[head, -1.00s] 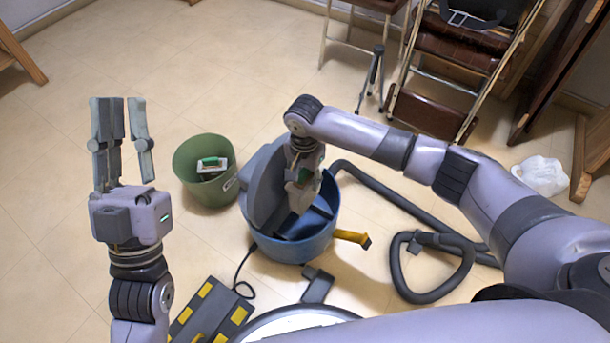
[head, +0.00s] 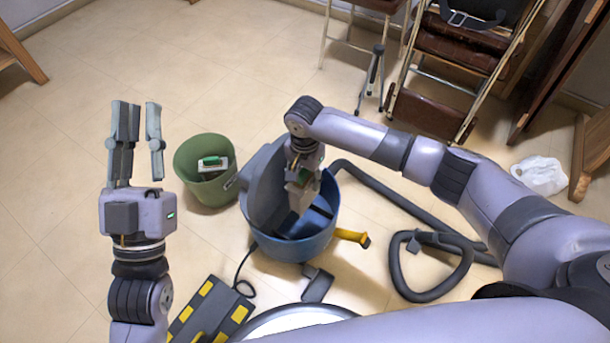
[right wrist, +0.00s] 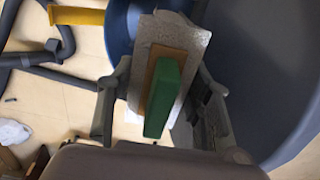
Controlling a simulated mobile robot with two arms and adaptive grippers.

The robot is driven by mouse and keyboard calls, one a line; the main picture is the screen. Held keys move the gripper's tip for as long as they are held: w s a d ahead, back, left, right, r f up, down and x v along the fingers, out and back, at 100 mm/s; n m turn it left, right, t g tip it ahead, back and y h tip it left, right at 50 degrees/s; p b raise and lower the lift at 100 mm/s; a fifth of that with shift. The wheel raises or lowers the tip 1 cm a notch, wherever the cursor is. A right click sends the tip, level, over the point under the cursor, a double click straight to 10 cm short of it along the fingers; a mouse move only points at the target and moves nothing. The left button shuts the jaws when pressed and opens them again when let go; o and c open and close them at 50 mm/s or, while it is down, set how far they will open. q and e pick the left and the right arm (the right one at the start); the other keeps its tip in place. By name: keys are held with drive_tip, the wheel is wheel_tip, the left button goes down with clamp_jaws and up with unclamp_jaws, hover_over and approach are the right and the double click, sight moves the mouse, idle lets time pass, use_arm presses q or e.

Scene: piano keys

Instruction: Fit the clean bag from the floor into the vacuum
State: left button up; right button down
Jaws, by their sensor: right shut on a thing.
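The vacuum (head: 290,246) is an open blue tub on the floor, with a grey lid tilted up at its left side. My right gripper (head: 302,190) reaches down into the tub. In the right wrist view it (right wrist: 160,105) is shut on a bag (right wrist: 178,32) with a grey-white body, a tan collar and a green grip piece. The bag's lower end and its fit in the tub are hidden. My left gripper (head: 137,145) is open and empty, fingers up, left of a green bin. Another bag with a green piece (head: 211,163) lies in that bin.
The green bin (head: 208,197) stands just left of the vacuum. A black-and-yellow box (head: 212,313) lies in front. A white crumpled bag (head: 541,174) lies far right.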

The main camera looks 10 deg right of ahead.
use_arm(q)
drive_tip(key=shift+w+f, duration=0.15)
idle(0.5)
use_arm(e)
drive_tip(key=shift+p, duration=0.45)
use_arm(q)
wheel_tip(320, 180, down, 6)
drive_tip(key=w+g+y, duration=0.1)
drive_tip(key=w+g, duration=0.1)
drive_tip(key=g, duration=0.2)
drive_tip(key=shift+w+r+p, duration=0.2)
drive_tip(key=shift+w+p, duration=0.15)
idle(0.5)
idle(0.4)
